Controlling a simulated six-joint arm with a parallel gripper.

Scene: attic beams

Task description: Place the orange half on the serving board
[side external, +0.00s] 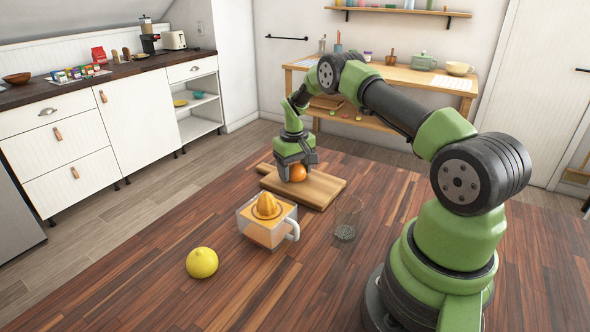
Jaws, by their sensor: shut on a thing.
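The orange half (298,173) is between the fingers of my gripper (293,170), low over the serving board. My gripper is shut on it and points down, and its fingers hide part of the fruit. The serving board (322,188) is a light wooden board lying flat on the dark wood table. I cannot tell whether the orange half touches the board.
A juicer (268,222) with an orange reamer and a handle stands just in front of the board. A clear glass (347,217) stands to its right. A yellow lemon (202,262) lies at the front left. The table's left part is clear.

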